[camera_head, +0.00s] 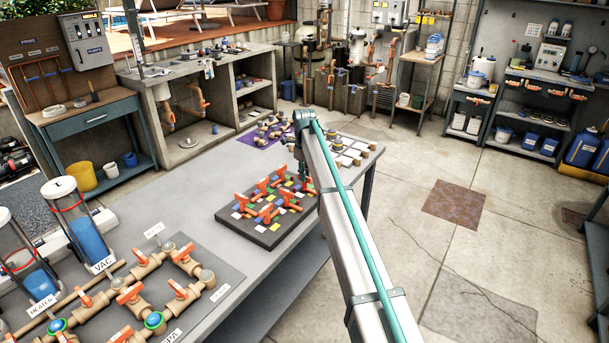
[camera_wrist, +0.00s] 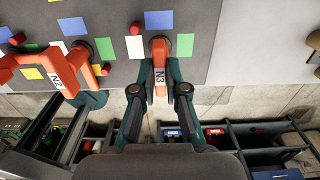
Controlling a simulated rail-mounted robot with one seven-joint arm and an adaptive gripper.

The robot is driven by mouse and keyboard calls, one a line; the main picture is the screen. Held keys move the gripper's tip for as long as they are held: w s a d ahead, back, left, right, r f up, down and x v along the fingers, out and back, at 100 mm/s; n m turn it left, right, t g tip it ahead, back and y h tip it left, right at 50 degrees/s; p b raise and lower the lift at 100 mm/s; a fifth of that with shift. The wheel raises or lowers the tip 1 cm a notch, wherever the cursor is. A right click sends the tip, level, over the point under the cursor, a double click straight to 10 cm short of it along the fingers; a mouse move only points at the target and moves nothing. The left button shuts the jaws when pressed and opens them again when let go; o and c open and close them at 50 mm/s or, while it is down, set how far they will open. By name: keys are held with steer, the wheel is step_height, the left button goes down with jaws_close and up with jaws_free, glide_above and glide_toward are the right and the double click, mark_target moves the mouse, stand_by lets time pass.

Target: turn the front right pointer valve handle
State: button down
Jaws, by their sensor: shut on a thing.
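My gripper (camera_head: 304,174) is at the right end of the dark board (camera_head: 268,237) on the grey bench. The board carries several orange pointer handles (camera_head: 267,212) among coloured squares. In the wrist view, my gripper (camera_wrist: 160,88) has its two dark fingers on either side of an orange pointer handle labelled N3 (camera_wrist: 159,49), and is shut on it. The handle points toward the bottom of that view; the fingers cover part of its sides. Another orange handle labelled N2 (camera_wrist: 62,66) is to the left, apart from the fingers. In the head view my arm and gripper hide the N3 handle.
A pipe panel with orange valves (camera_head: 128,293) lies at the near left of the bench. A purple mat (camera_head: 246,140) with fittings and pale tiles (camera_head: 352,151) lie beyond the board. Bare bench (camera_head: 185,215) shows left of the board; open floor (camera_head: 405,180) lies right.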

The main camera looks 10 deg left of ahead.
steer(key=shift+r, duration=0.1)
steer(key=c, duration=1.2)
jaws_free()
steer(key=shift+r, duration=0.1)
step_height(320, 180, up, 12)
